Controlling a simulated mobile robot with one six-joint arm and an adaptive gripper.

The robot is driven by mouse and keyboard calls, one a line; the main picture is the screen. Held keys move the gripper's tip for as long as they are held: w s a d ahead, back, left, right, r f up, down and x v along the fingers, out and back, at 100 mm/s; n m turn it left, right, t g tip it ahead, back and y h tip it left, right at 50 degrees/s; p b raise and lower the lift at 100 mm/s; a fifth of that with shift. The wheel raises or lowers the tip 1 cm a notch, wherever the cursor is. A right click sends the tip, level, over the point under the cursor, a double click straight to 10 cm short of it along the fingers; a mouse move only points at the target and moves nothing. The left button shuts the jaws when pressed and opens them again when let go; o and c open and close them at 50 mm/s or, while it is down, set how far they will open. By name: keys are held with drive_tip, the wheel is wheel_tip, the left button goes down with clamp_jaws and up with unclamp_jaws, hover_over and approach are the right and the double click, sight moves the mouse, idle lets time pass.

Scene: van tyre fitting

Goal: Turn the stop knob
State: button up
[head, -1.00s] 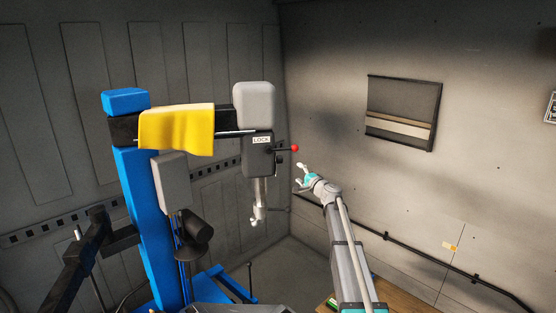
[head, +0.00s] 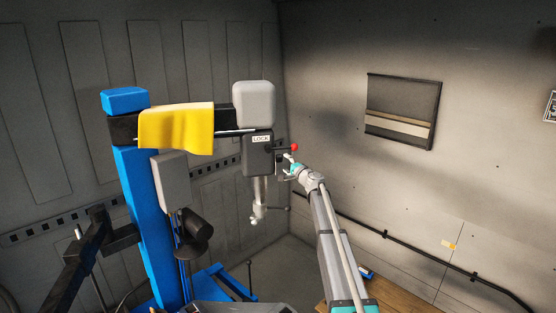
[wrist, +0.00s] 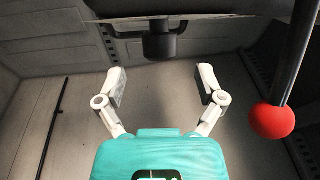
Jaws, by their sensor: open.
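The tyre machine's head has a grey housing (head: 254,103) above a dark block with a LOCK label (head: 261,139). A short dark knob-like part (wrist: 160,44) sticks out under the dark body in the wrist view; it looks like the stop knob, but no label shows. In the head view my gripper hides that spot. My gripper (wrist: 162,78) is open and empty, its two white fingertips spread below and to either side of the knob, apart from it. In the head view my gripper (head: 287,163) is beside the block's right side, just below the red ball.
A lever with a red ball (wrist: 272,121) hangs close to the right finger in the wrist view; the ball (head: 295,147) also shows in the head view. A yellow cloth (head: 177,129) drapes over the arm of the blue column (head: 147,210). Free room lies to the right.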

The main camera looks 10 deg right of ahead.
sight(279, 158)
drive_tip(key=shift+x, duration=2.55)
drive_tip(key=shift+c, duration=0.2)
drive_tip(key=c, duration=1.1)
drive_tip(key=shift+r+g+p, duration=0.2)
drive_tip(key=shift+g+p, duration=0.1)
drive_tip(key=shift+p, duration=0.55)
drive_tip(key=shift+a+m+g+h+p, duration=0.1)
drive_tip(key=shift+m+g+h+p, duration=0.3)
drive_tip(key=shift+p, duration=0.7)
drive_tip(key=shift+f+g+h+p, duration=0.2)
drive_tip(key=shift+g+h+p, duration=0.1)
drive_tip(key=shift+g+p, duration=0.3)
